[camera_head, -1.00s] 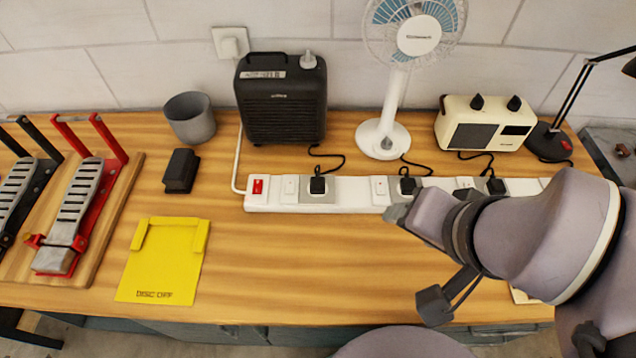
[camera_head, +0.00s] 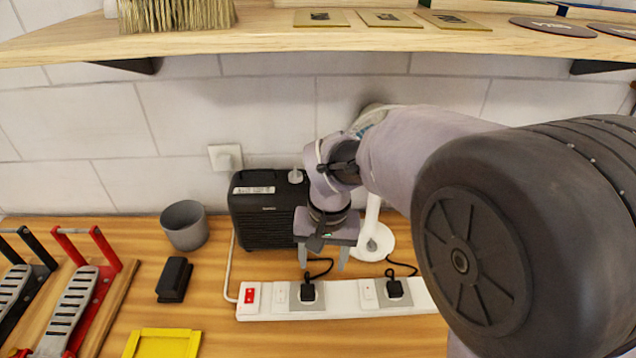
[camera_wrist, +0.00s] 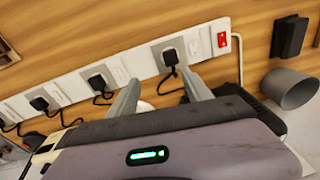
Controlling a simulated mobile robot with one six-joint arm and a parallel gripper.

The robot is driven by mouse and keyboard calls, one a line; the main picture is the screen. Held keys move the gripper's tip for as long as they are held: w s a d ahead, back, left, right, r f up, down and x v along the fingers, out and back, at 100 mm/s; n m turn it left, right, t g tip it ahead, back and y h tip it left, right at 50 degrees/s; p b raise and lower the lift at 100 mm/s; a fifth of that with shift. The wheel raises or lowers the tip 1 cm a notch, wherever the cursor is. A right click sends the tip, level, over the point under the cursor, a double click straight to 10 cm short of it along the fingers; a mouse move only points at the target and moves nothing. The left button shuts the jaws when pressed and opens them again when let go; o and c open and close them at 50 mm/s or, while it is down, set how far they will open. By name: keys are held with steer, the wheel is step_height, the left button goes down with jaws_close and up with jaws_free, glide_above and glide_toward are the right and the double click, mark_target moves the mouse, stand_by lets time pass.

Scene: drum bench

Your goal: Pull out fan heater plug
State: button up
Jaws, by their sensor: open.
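The black fan heater (camera_head: 262,222) stands at the back of the bench, partly hidden by my arm. A black plug (camera_head: 307,292) sits in the white power strip (camera_head: 350,296), in the socket nearest the red switch. A black cord runs from it toward the heater. The same plug (camera_wrist: 169,55) shows in the wrist view, seated in the strip (camera_wrist: 127,72). My gripper (camera_head: 322,266) is open and empty, fingers pointing down, just behind the plug. In the wrist view, the plug lies beyond and between the spread fingertips (camera_wrist: 163,76), apart from them.
A second black plug (camera_head: 395,288) sits further right in the strip; more plugs (camera_wrist: 39,103) show in the wrist view. The fan's white stand (camera_head: 376,240) is close to my gripper's right. A grey cup (camera_head: 184,225) and black block (camera_head: 174,279) stand left. A wooden shelf (camera_head: 300,38) overhangs the bench.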

steer(key=n, duration=0.1)
glide_toward(308, 289)
steer(key=shift+w+a+g+h+p, duration=0.3)
steer(key=shift+g+p, duration=0.1)
step_height(308, 289, down, 9)
steer(key=b, duration=0.7)
stand_by(0.9)
jaws_close()
steer(key=shift+r, duration=0.1)
